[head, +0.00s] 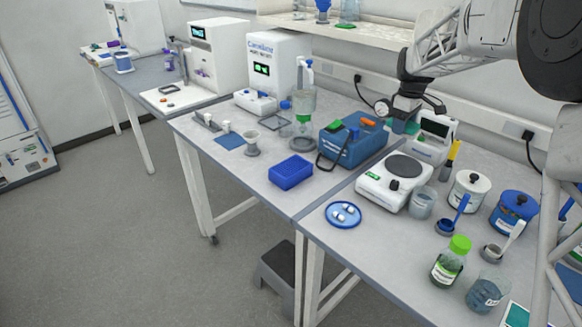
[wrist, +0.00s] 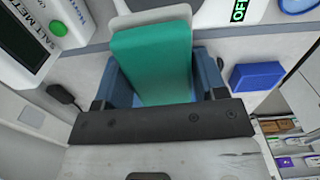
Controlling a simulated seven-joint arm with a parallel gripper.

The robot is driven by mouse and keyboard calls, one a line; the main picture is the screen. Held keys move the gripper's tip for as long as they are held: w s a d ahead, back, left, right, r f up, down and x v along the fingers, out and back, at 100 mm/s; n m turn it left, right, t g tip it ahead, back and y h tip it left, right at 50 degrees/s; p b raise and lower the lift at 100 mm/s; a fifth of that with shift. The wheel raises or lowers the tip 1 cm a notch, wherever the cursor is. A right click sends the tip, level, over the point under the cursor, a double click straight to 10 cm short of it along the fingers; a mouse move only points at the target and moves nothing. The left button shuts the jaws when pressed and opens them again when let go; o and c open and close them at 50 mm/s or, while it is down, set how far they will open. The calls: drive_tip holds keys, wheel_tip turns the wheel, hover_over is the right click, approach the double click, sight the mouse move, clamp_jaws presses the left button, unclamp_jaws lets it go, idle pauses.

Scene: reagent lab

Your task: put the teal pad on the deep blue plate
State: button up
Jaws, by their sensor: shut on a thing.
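The teal pad (wrist: 152,58) is a flat block standing up between my gripper's two blue-grey fingers in the wrist view. My gripper (head: 404,120) is shut on it; in the head view only a small bit of the teal pad (head: 398,127) shows below the jaws. The gripper is above the back of the bench, behind the hotplate.
The hotplate (head: 396,182) stands between my gripper and the plate. A blue toolbox (head: 352,149) is left of my gripper, a white meter (head: 434,137) right of it. A blue rack (head: 290,172) lies left of the plate. Jars and beakers crowd the right.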

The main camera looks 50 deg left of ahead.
drive_tip(key=s+a+f, duration=0.2)
drive_tip(key=s+a, duration=0.1)
drive_tip(key=s, duration=0.8)
drive_tip(key=s+a+f, duration=0.2)
drive_tip(key=s+a, duration=0.1)
drive_tip(key=s, duration=0.9)
drive_tip(key=s+a+f, duration=0.3)
drive_tip(key=s, duration=0.8)
drive_tip(key=shift+s+a+m, duration=0.15)
drive_tip(key=shift+s+m, duration=0.05)
drive_tip(key=shift+m, duration=0.1)
hover_over(291, 166)
drive_tip(key=shift+f, duration=0.7)
drive_tip(key=shift+f, duration=0.1)
drive_tip(key=shift+f, duration=1.7)
drive_tip(key=shift+f, duration=0.1)
